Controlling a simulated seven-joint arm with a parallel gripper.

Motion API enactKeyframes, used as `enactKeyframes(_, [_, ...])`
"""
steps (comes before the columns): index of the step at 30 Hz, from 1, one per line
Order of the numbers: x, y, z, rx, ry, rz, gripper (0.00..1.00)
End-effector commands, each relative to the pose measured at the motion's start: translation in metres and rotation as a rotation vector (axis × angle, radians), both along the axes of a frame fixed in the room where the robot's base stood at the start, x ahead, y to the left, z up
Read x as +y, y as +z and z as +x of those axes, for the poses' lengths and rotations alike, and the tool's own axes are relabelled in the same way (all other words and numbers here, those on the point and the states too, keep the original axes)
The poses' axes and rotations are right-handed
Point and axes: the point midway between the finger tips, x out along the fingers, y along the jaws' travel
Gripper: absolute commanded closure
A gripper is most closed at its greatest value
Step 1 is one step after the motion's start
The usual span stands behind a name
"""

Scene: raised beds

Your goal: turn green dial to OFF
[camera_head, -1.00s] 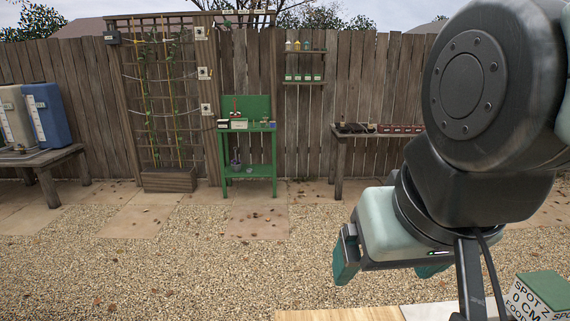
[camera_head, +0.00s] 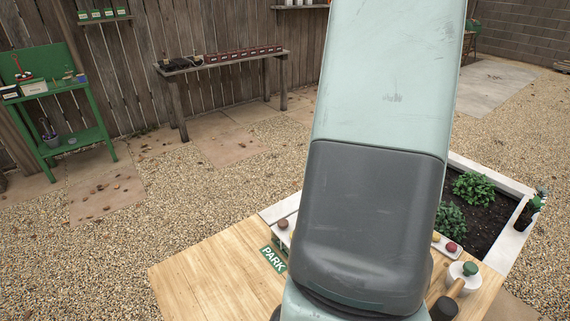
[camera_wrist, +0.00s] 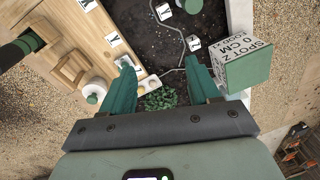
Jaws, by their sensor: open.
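A round white piece with a green top (camera_head: 470,269) stands on the wooden board (camera_head: 215,272), right of my arm. It may be the green dial, but I can make out no OFF mark. What looks like the same piece (camera_wrist: 93,93) shows in the wrist view, left of my fingers. My gripper (camera_wrist: 160,64) is open, with two green fingers spread and nothing between them. It hangs above the bed edge, apart from the green-topped piece. In the head view my arm hides my gripper and part of the board.
A raised bed (camera_head: 515,222) with dark soil and leafy plants (camera_head: 473,187) lies right of my arm. A block marked SPOT Z (camera_wrist: 250,62) stands near my right finger. A PARK label (camera_head: 272,259) is on the board. A wooden bench (camera_head: 225,62) stands by the fence.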

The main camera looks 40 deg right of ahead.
Motion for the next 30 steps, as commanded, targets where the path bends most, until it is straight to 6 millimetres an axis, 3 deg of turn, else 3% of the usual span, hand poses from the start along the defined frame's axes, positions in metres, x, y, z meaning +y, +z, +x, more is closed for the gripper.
enactKeyframes(1, [-0.024,-0.027,-0.028,0.021,-0.123,0.029,0.39])
enactKeyframes(3, [-0.047,-0.056,-0.059,0.04,-0.26,0.054,0.39])
enactKeyframes(6, [-0.068,-0.087,-0.096,0.059,-0.407,0.078,0.39])
enactKeyframes(9, [-0.077,-0.106,-0.118,0.068,-0.493,0.093,0.39])
enactKeyframes(17, [-0.08,-0.134,-0.128,0.074,-0.53,0.101,0.39])
enactKeyframes(30, [-0.08,-0.209,-0.127,0.073,-0.526,0.098,0.39])
